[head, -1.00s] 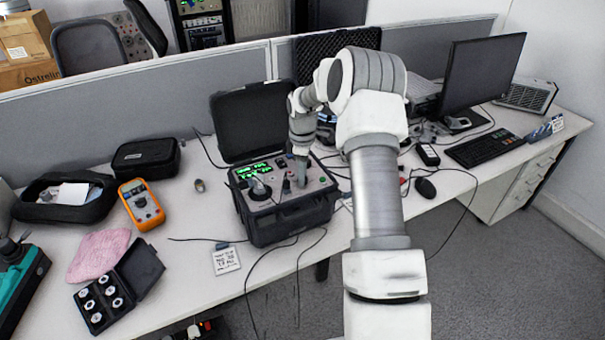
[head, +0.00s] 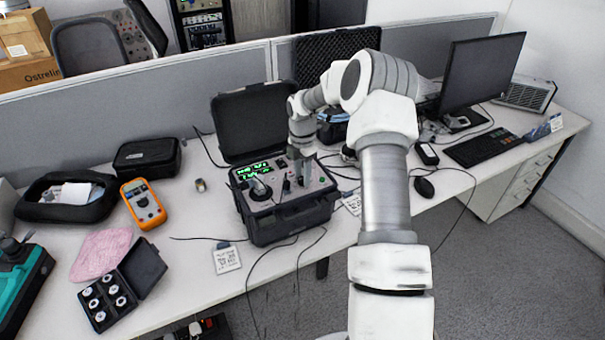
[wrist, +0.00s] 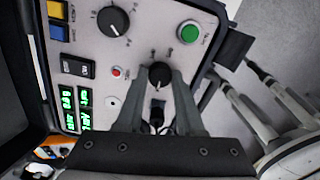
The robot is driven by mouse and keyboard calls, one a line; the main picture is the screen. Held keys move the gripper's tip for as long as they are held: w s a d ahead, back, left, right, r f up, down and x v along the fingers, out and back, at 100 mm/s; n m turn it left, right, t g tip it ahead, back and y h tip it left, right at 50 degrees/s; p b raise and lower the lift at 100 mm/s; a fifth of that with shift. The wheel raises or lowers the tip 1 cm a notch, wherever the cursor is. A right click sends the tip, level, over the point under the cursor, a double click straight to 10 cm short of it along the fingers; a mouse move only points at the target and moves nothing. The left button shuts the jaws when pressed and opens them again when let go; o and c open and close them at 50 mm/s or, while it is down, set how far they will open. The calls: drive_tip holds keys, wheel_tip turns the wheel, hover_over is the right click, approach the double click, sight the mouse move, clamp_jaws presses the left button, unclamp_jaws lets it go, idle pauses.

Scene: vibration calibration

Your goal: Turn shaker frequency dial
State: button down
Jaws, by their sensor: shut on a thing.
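The shaker unit (head: 290,222) is an open black case with a grey panel and lit green displays (head: 260,168). My gripper (wrist: 159,76) points down at the panel, its two fingers closed around a small black dial (wrist: 159,72). In the head view my gripper (head: 302,178) is over the panel's right part and hides that dial. A larger black dial (wrist: 113,21) with scale marks and a green button (wrist: 189,32) sit beyond the fingers in the wrist view. The printed labels are too small to read.
The case's raised lid (head: 251,122) stands behind the panel. A multimeter (head: 143,203), a black pouch (head: 147,157) and loose cables lie left of the case. A mouse (head: 424,187) and a monitor (head: 484,72) are on the right. A small printed card (head: 227,258) lies in front.

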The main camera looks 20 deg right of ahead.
sight(302, 179)
drive_tip(key=shift+n, duration=0.4)
drive_tip(key=c, duration=0.5)
unclamp_jaws()
drive_tip(key=shift+r, duration=0.1)
wheel_tip(302, 179, up, 17)
drive_tip(key=shift+r, duration=0.15)
idle(0.4)
